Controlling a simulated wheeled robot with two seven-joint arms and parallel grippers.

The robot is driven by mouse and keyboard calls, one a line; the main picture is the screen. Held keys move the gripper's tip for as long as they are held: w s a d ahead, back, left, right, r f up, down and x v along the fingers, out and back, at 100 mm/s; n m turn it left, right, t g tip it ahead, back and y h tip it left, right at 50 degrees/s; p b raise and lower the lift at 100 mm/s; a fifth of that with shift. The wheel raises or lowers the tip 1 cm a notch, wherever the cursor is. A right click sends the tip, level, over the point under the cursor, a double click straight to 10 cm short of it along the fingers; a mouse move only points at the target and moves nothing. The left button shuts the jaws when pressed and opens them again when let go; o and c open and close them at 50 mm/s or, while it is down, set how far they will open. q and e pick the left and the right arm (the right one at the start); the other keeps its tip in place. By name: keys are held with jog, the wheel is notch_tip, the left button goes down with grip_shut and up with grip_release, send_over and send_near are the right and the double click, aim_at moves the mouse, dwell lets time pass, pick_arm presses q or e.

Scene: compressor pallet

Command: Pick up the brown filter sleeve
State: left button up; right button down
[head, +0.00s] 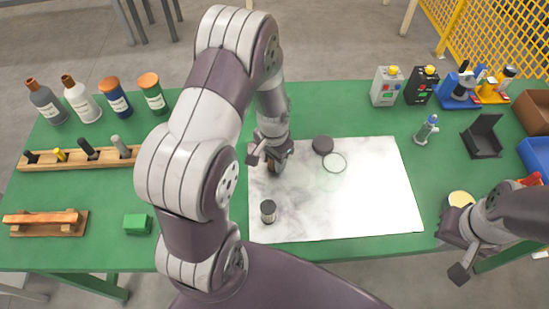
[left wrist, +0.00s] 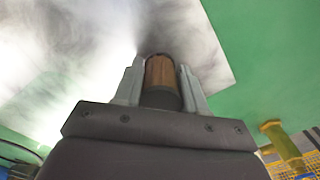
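The brown filter sleeve (left wrist: 160,72) shows in the left wrist view between the two fingers of my left gripper (left wrist: 161,85), with a dark end nearest the camera. The fingers lie against both its sides with no clear gap. In the head view, my left gripper (head: 272,158) is over the left edge of the white mat, and the sleeve (head: 274,167) is mostly hidden under it. I cannot tell whether its lower end touches the mat. My right gripper (head: 453,255) is at the table's right front, away from the sleeve; its fingers look spread and empty.
The white mat (head: 370,200) holds a dark cylinder (head: 268,212), a black disc (head: 323,145) and a pale ring (head: 335,163). A green block (head: 138,224), wooden racks (head: 75,160) and bottles stand left. A dispenser bottle (head: 427,130) and black stand (head: 484,137) stand right.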

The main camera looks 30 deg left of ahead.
pick_arm(q)
jog(key=shift+c, duration=1.4)
